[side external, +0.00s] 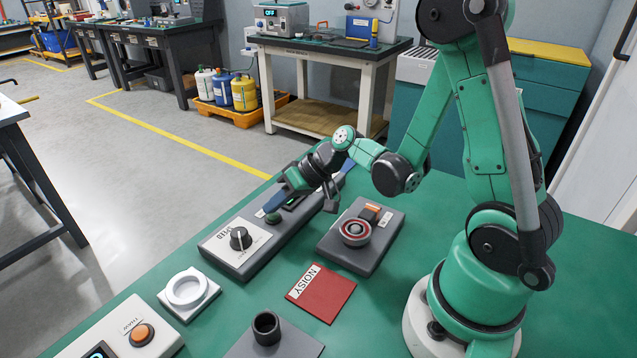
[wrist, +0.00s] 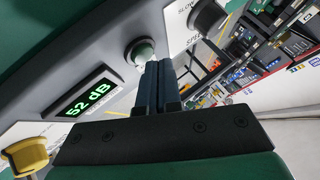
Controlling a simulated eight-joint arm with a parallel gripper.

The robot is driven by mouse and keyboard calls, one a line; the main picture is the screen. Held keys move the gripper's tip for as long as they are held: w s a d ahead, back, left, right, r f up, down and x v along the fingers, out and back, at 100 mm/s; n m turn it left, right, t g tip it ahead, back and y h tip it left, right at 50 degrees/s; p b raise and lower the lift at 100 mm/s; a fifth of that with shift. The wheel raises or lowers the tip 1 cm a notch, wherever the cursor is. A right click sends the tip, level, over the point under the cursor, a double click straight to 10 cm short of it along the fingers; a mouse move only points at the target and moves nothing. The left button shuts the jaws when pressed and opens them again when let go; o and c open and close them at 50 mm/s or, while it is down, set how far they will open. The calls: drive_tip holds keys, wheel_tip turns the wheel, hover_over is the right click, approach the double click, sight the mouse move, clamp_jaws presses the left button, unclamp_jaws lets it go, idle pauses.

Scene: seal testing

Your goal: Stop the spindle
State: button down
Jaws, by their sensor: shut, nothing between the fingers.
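A grey control box (side external: 222,257) carries a SPEED knob (side external: 240,238) and a green button (side external: 272,218). A round red-ringed part (side external: 355,232), which looks like the spindle, sits on a dark block (side external: 345,256).
A red NOISY card (side external: 320,292), a white ring holder (side external: 187,289) and a dark cup (side external: 266,328) stand near the front. A box with an orange button (side external: 142,334) is front left. In the wrist view a yellow knob (wrist: 28,156) is at lower left.

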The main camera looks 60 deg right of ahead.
sight(278, 216)
idle(0.4)
drive_tip(key=shift+r, duration=0.4)
drive_tip(key=shift+r, duration=0.1)
drive_tip(key=shift+r, duration=2.4)
drive_tip(key=shift+a, duration=0.1)
drive_tip(key=s+a+r+n+h, duration=0.1)
drive_tip(key=s+a+r+h, duration=0.1)
drive_tip(key=s+r+h, duration=0.2)
drive_tip(key=shift+s+a+n+h, duration=0.2)
drive_tip(key=shift+s+n+h, duration=0.35)
drive_tip(key=shift+s, duration=0.95)
